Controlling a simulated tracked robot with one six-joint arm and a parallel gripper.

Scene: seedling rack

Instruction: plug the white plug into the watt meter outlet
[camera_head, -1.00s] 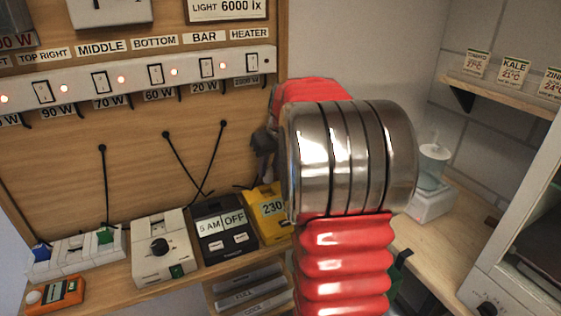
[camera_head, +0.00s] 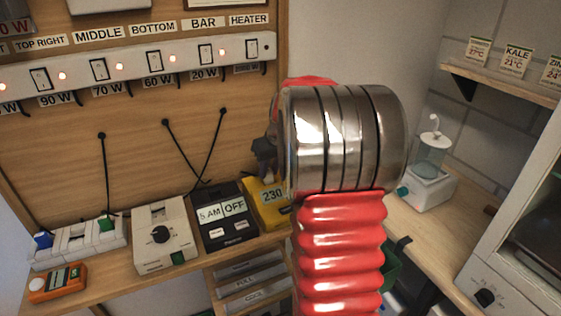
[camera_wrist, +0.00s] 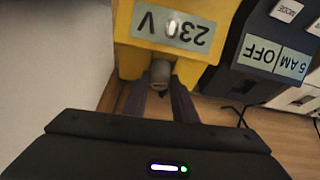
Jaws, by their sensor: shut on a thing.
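The yellow watt meter (camera_head: 269,216) with its 230 V display stands at the right end of the row of devices on the wooden shelf, partly hidden by my arm. In the wrist view the watt meter (camera_wrist: 125,48) is upside down and close ahead. My gripper (camera_wrist: 161,92) is shut on a small greyish-white plug (camera_wrist: 160,73), whose end is right at the meter's near edge. I cannot tell whether they touch. The outlet's holes are not visible. In the head view my gripper (camera_head: 264,160) is a dark shape just above the meter; the plug is not distinguishable there.
A black timer (camera_head: 224,217) reading 5 AM OFF stands close beside the meter. A beige dial box (camera_head: 164,240), white socket strip (camera_head: 80,246) and orange device (camera_head: 57,283) lie farther left. A white pump-like device (camera_head: 428,188) stands on the right counter.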

